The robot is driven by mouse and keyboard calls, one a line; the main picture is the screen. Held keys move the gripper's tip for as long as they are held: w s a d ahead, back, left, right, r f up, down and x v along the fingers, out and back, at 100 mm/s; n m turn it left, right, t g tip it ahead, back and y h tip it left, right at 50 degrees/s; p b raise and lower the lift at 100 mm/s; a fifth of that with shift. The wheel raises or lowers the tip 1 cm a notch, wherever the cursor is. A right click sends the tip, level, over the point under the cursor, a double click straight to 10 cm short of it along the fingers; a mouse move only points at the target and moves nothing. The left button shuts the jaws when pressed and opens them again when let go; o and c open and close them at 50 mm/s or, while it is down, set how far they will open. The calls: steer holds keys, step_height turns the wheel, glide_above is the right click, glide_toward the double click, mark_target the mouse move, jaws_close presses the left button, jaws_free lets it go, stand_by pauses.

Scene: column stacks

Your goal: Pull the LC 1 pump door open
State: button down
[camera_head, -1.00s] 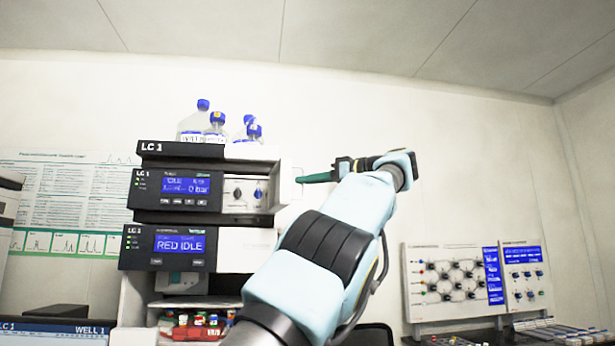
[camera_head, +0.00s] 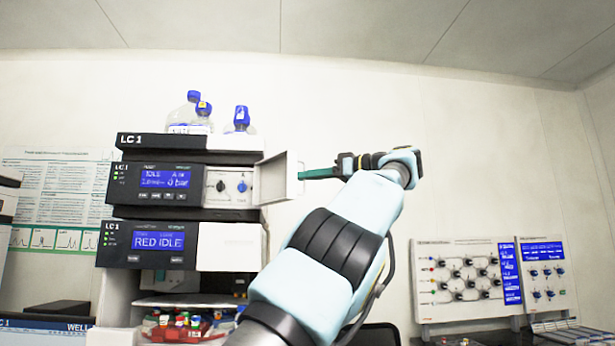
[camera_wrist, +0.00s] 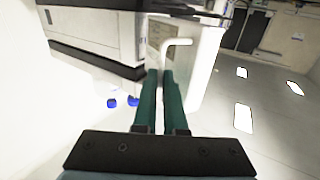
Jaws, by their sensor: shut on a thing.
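The LC 1 stack stands at the left in the head view. Its pump door (camera_head: 277,178) is swung out from the pump module (camera_head: 155,187), and a panel with two knobs (camera_head: 231,187) shows behind it. My gripper (camera_head: 304,174) is at the door's right edge, its green fingers pointing left. In the wrist view my gripper (camera_wrist: 160,78) has its two fingers close together at the white bar handle (camera_wrist: 176,43) of the door. It is shut on the handle; the exact contact is partly hidden by the fingers.
Bottles with blue caps (camera_head: 240,120) stand on top of the stack. Below the pump is a module reading RED IDLE (camera_head: 158,242), with a tray of vials (camera_head: 187,324) beneath. A valve panel (camera_head: 465,279) stands at the right. The wall behind my arm is clear.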

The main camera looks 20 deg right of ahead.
steer(key=shift+w+f, duration=0.1)
steer(key=shift+f, duration=0.1)
steer(key=c, duration=1.2)
jaws_free()
steer(key=shift+w, duration=0.1)
steer(key=shift+c, duration=0.2)
steer(key=shift+o, duration=1.2)
steer(key=shift+r, duration=0.1)
steer(key=shift+s, duration=0.2)
steer(key=p+v, duration=0.5)
steer(key=v, duration=0.5)
steer(key=shift+s+d, duration=0.25)
